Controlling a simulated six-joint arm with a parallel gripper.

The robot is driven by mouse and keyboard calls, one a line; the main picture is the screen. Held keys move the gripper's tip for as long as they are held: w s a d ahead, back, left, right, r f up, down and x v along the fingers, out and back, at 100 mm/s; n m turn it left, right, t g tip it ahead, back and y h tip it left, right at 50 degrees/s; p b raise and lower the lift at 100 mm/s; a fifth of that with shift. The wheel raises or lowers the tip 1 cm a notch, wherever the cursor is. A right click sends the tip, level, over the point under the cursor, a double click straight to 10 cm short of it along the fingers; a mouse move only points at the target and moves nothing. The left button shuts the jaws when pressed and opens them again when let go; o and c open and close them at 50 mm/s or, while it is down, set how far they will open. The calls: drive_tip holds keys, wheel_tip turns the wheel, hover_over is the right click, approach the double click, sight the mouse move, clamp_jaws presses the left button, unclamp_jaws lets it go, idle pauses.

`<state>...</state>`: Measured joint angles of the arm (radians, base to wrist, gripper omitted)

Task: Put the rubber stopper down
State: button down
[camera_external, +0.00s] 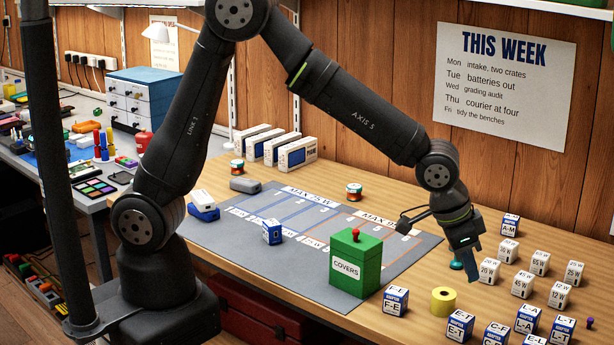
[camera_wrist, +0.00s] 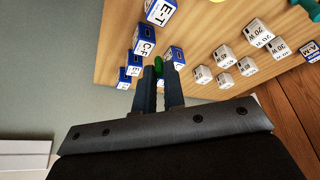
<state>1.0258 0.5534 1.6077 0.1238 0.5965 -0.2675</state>
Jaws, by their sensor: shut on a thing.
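My gripper (camera_external: 474,276) points down in the external view, its blue-grey fingers above the right part of the wooden bench. In the wrist view my gripper (camera_wrist: 160,74) is shut on a small green piece, which I take to be the rubber stopper (camera_wrist: 158,65). Only its end shows between the fingertips. In the external view the fingers hide it. A teal piece (camera_external: 456,265) shows just left of the fingers, behind them. A teal piece (camera_wrist: 304,6) also shows at the top right of the wrist view.
White watt-marked cubes (camera_external: 489,271) and blue-and-white adapter cubes (camera_external: 460,326) stand to the right and in front. A yellow roll (camera_external: 443,301) and a green COVERS box (camera_external: 355,265) stand to the left. The grey sorting mat (camera_external: 290,265) has free room.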

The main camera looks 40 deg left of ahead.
drive_tip(key=s+a+r+n+y, duration=0.2)
drive_tip(key=a+r+n, duration=0.1)
drive_tip(key=a+n, duration=0.3)
drive_tip(key=s+a+r+n+t+y, duration=0.1)
drive_tip(key=s+a+r+n, duration=0.2)
drive_tip(key=a, duration=0.6)
drive_tip(key=s+a+r+n+y, duration=0.1)
drive_tip(key=a+r+n+y, duration=0.1)
drive_tip(key=a+r+n, duration=0.35)
drive_tip(key=shift+n, duration=0.25)
drive_tip(key=w+a+f, duration=0.2)
drive_tip(key=w, duration=0.1)
drive_tip(key=w+a+f, duration=0.2)
drive_tip(key=w+f, duration=0.1)
drive_tip(key=w+a+f, duration=0.3)
drive_tip(key=w, duration=0.1)
drive_tip(key=shift+a+f, duration=0.1)
drive_tip(key=shift+f, duration=2.2)
drive_tip(key=shift+f, duration=0.1)
drive_tip(key=c, duration=1.8)
unclamp_jaws()
drive_tip(key=o, duration=0.3)
